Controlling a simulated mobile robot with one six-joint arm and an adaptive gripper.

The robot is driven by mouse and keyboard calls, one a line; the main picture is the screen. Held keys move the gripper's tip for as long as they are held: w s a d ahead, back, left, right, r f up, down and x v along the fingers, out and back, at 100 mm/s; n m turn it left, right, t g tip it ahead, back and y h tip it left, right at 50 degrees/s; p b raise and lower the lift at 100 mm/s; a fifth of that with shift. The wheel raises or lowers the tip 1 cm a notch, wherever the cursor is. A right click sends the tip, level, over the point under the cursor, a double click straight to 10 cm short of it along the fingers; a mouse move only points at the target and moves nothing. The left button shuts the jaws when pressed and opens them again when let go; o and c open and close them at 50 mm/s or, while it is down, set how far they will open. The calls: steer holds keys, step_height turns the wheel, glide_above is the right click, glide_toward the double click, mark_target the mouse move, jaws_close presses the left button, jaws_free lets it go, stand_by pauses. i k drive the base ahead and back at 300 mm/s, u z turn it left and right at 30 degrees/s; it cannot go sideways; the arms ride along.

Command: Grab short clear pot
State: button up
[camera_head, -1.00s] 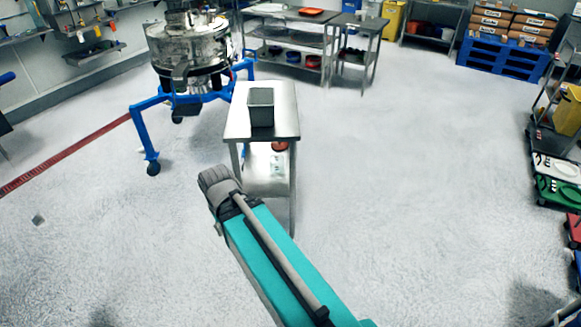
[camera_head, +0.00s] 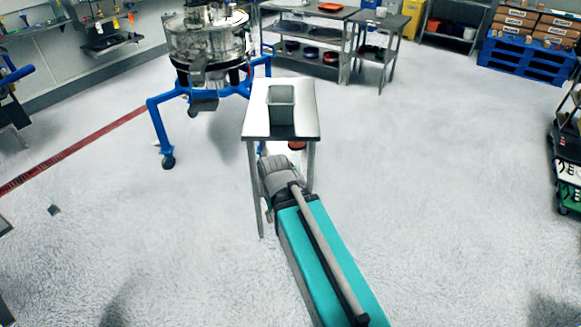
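A small steel table (camera_head: 259,122) stands ahead of me. On its top is one square, open-topped grey container (camera_head: 282,112). It looks grey rather than plainly clear, so I cannot tell if it is the short clear pot. My teal and grey arm reaches up from the bottom of the view, and its grey joint overlaps the table's near legs and lower shelf. My gripper is not visible.
A metal sifter (camera_head: 208,42) on a blue frame (camera_head: 159,128) stands just left of the table. Steel shelves (camera_head: 309,40), another steel table (camera_head: 381,22) and a blue pallet (camera_head: 524,62) with boxes are farther back. Floor on the right is open.

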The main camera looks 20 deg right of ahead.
mark_target(295, 157)
steer(key=z, duration=0.1)
steer(key=i, duration=1)
steer(key=u, duration=0.1)
